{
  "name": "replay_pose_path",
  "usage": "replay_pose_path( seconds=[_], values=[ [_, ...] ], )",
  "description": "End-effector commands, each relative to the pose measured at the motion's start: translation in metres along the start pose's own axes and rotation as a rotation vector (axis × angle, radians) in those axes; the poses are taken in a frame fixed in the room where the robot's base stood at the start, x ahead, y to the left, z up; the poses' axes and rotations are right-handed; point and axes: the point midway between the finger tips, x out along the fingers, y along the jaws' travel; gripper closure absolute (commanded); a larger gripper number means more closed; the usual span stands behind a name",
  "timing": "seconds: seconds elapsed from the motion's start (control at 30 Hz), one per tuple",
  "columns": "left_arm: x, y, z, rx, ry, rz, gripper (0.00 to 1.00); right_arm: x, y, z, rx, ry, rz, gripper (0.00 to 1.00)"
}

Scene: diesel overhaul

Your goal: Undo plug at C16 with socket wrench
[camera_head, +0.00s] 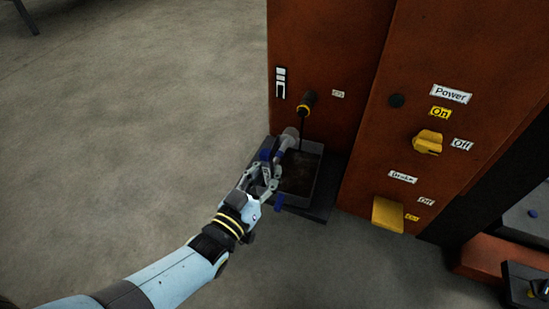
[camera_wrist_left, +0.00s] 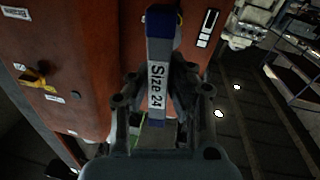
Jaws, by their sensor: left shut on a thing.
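In the head view the wrench's grey head (camera_head: 288,137) points up toward the orange cabinet, below and left of a black outlet with a yellow ring (camera_head: 307,100). A dark streak runs down from this outlet toward a grey tray (camera_head: 318,182) holding dark contents. The small label (camera_head: 338,94) beside the outlet is too small to read surely. No separate plug can be made out. My right gripper is out of view.
The orange cabinet (camera_head: 325,40) carries a level gauge (camera_head: 280,83), a yellow power knob (camera_head: 428,141) and a yellow brake switch (camera_head: 387,214). The tray stands on a dark base at its foot. The concrete floor (camera_head: 120,120) to the left is clear.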

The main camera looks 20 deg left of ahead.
Motion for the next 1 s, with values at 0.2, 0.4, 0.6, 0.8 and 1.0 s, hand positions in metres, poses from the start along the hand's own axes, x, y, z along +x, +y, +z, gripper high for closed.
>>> replay_pose_path(
  seconds=[0.2,0.4,0.6,0.8,1.0],
  values=[
    [-0.009,0.001,-0.001,0.000,0.005,0.001,1.00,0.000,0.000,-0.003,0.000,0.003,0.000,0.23],
    [-0.009,0.001,-0.001,0.000,0.003,0.001,1.00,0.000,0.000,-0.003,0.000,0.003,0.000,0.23],
    [-0.029,0.004,-0.002,0.000,0.002,0.000,1.00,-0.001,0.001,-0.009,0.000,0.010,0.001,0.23],
    [-0.055,0.008,-0.002,0.001,0.003,0.001,1.00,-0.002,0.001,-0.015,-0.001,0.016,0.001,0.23],
    [-0.075,0.011,-0.002,0.001,0.003,0.001,1.00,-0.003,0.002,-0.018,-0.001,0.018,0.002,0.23]
  ],
)
